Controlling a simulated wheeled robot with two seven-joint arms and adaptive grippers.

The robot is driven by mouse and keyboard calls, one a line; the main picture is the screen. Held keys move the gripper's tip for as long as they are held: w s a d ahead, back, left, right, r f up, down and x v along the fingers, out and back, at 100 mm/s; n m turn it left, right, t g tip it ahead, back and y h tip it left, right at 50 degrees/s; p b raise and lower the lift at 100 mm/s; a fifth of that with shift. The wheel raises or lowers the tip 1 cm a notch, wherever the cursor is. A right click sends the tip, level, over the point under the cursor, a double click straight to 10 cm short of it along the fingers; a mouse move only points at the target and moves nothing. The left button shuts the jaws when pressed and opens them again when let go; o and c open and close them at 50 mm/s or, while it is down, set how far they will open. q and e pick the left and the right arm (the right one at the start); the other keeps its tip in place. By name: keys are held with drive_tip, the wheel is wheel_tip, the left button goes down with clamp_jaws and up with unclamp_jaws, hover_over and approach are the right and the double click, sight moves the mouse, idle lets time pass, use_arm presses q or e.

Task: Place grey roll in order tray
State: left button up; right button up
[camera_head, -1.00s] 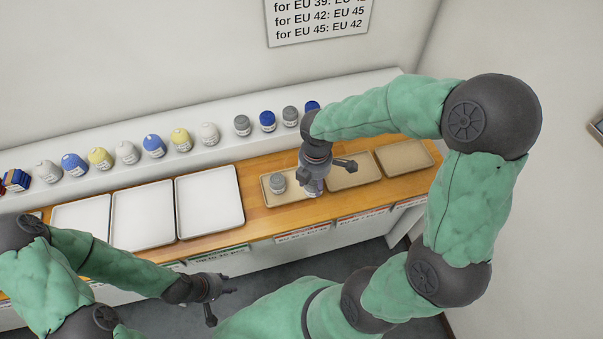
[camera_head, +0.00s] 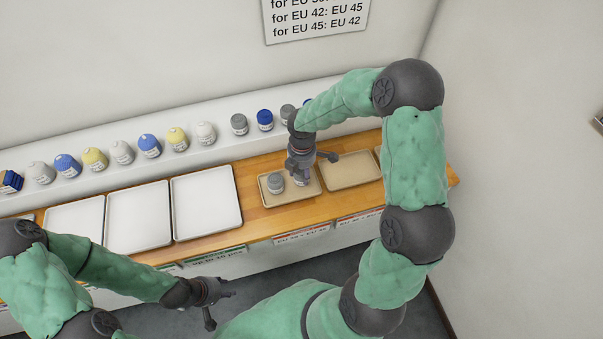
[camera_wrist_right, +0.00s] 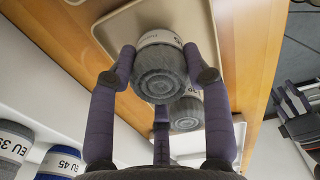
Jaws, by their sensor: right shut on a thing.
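My right gripper (camera_head: 299,178) is over the left beige tray (camera_head: 268,202) on the wooden counter. In the right wrist view its fingers (camera_wrist_right: 160,62) are shut on a grey roll (camera_wrist_right: 160,75) with a white label band. This roll is at or just above the tray floor; I cannot tell if it touches. In the head view it is mostly hidden by the gripper. A second grey roll (camera_head: 275,184) stands in the same tray, close to the held one; it also shows in the wrist view (camera_wrist_right: 187,112). My left gripper (camera_head: 222,303) is open and empty in front of the counter.
Another beige tray (camera_head: 352,183) lies to the right, and a further one is mostly behind my right arm. White trays (camera_head: 207,200) lie to the left, empty. A white shelf (camera_head: 215,143) behind holds grey, blue (camera_head: 265,120), yellow and white rolls. A sign (camera_head: 315,20) hangs above.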

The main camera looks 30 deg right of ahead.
sight(302, 171)
drive_tip(key=shift+f, duration=0.35)
drive_tip(key=shift+f, duration=0.15)
drive_tip(key=o, duration=1.2)
drive_tip(key=shift+c, duration=0.2)
drive_tip(key=shift+r, duration=0.5)
wheel_tip(302, 171, up, 11)
drive_tip(key=p, duration=0.2)
drive_tip(key=shift+r, duration=0.2)
drive_tip(key=shift+s, duration=0.1)
